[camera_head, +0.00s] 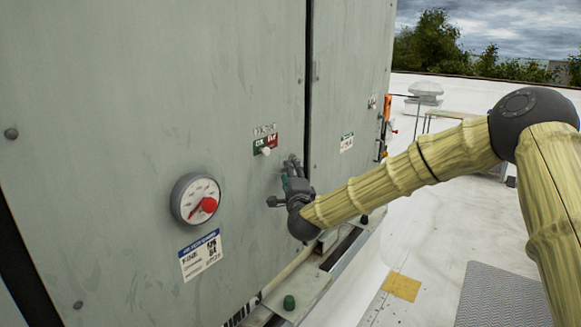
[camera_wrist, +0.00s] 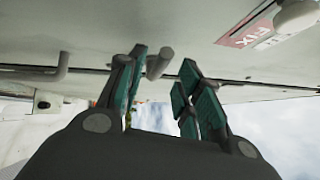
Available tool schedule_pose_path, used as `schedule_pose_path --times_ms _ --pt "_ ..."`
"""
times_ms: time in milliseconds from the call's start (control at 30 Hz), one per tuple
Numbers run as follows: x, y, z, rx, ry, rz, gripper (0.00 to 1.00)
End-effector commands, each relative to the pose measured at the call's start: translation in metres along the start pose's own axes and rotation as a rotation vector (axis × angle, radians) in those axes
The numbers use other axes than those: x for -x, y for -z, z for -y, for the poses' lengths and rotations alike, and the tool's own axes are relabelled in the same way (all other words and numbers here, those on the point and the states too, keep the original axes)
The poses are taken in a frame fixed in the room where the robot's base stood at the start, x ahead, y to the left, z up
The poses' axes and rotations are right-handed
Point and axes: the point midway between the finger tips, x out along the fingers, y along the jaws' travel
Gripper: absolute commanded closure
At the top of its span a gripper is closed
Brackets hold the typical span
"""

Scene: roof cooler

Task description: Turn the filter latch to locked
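A grey peg-like handle (camera_wrist: 160,62) stands out from the cabinet panel in the wrist view, and it looks like the filter latch. It lies between the fingertips of my gripper (camera_wrist: 160,85), close to the left finger; I cannot tell whether they touch. The teal-padded fingers are apart. In the head view my gripper (camera_head: 287,180) is up against the panel by the door seam, and its body and wrist hide most of the latch. A red and green plate with a white knob (camera_head: 265,151) is just above; its red part (camera_wrist: 243,35) shows in the wrist view.
A grey bent bar (camera_wrist: 62,68) sticks out at left in the wrist view. A ledge with a green knob (camera_head: 289,302) runs below. The roof at right is mostly open.

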Motion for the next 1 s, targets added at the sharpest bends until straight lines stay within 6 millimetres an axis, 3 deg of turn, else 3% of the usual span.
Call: schedule_pose_path --times_ms 200,533,733,1000 --pt "-0.016 -0.001 0.000 0.000 0.000 0.001 0.65" --pt "-0.019 0.000 -0.001 0.001 -0.001 0.001 0.65" --pt "-0.019 0.000 -0.001 0.000 -0.001 0.001 0.99" --pt "-0.018 0.000 -0.001 0.001 0.000 0.000 1.00"
